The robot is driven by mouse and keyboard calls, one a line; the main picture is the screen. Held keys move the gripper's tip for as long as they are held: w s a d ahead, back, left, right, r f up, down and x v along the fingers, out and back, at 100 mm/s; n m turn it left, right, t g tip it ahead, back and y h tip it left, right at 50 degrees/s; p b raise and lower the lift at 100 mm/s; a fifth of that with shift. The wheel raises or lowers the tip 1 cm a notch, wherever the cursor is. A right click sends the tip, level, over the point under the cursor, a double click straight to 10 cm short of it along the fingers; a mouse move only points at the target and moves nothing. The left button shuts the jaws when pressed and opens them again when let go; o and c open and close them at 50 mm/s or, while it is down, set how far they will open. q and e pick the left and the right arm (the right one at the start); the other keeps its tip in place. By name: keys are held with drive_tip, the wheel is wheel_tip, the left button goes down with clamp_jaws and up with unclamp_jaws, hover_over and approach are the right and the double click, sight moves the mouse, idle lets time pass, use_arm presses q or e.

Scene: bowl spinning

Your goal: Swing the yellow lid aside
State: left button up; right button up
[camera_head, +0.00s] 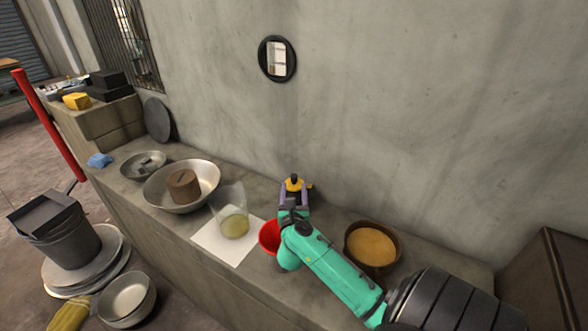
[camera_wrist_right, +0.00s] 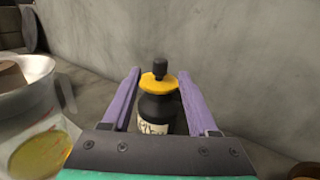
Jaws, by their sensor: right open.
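The yellow lid (camera_head: 294,184) is at the top of a small dark bottle against the back of the counter. In the right wrist view the yellow lid (camera_wrist_right: 159,83) has a black knob on top, and the dark bottle (camera_wrist_right: 156,110) with a pale label stands below it. My right gripper (camera_head: 295,193) is open, with its purple fingers on either side of the bottle. The bottle's lower part is hidden by the gripper. My left gripper is not in view.
A red bowl (camera_head: 268,237) sits beside my right arm. A clear beaker (camera_head: 231,215) stands on white paper (camera_head: 208,240). A metal bowl (camera_head: 206,176) with a brown block is further left. A brown bowl (camera_head: 348,247) of yellow powder is right of the arm. The wall rises close behind.

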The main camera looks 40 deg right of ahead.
sight(298, 180)
drive_tip(key=x, duration=0.8)
drive_tip(key=shift+w+d+f, duration=0.2)
drive_tip(key=shift+d, duration=0.15)
drive_tip(key=shift+w+d, duration=0.2)
drive_tip(key=shift+w, duration=0.05)
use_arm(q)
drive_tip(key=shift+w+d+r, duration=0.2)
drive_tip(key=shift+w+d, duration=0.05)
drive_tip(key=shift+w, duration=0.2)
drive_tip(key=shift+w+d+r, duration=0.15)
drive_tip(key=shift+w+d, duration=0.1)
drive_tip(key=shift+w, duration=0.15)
use_arm(e)
clamp_jaws()
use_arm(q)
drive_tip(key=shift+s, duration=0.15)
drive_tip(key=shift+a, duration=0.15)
